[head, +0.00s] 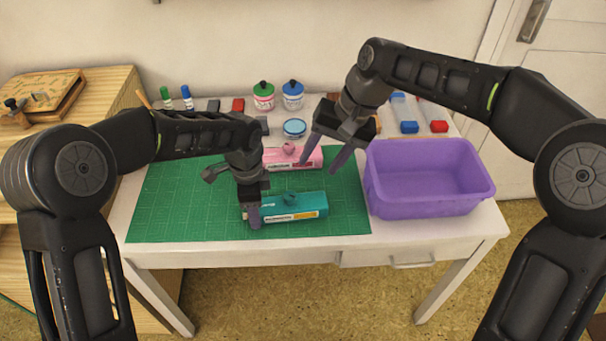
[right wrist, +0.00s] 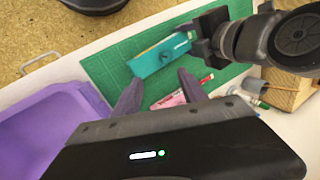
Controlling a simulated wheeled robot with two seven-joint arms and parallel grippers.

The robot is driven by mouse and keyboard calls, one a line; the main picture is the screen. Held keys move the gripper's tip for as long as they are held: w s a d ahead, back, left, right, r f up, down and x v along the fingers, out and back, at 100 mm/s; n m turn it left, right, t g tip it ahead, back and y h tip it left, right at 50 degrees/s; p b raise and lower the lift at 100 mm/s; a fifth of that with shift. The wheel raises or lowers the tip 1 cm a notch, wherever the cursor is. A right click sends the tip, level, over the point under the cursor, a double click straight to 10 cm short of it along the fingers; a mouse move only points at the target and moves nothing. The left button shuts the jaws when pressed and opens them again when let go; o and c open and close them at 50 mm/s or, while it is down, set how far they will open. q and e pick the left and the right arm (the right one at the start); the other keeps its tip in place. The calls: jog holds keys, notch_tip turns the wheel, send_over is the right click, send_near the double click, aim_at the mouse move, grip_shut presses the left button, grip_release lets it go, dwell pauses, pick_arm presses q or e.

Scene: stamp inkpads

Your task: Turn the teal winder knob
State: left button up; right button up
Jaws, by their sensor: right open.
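The teal winder (head: 308,212) lies on the green cutting mat (head: 180,200), its label facing the front edge. Its teal knob (head: 290,198) is on top. The winder also shows in the right wrist view (right wrist: 150,65), with the knob (right wrist: 167,56) on it. My left gripper (head: 252,214) is at the winder's left end, one finger in front of it; the other finger is mostly hidden, so its grip is unclear. My right gripper (head: 319,163) is open and empty, above and behind the winder near the pink one. Its fingers also show in the right wrist view (right wrist: 158,88).
A pink winder (head: 310,160) lies behind the teal one. A purple bin (head: 425,203) stands right of the mat. Ink jars (head: 292,97), markers (head: 187,97) and stamps line the back. The mat's front left is clear.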

aim_at(291, 195)
jog(key=n, duration=0.5)
jog(key=a+n, duration=0.1)
jog(key=n, duration=1.1)
jog(key=shift+s+a, duration=0.15)
jog(key=shift+a, duration=0.2)
jog(key=shift+f, duration=0.1)
jog(key=x, duration=1.2)
jog(key=shift+a, duration=0.1)
grip_shut()
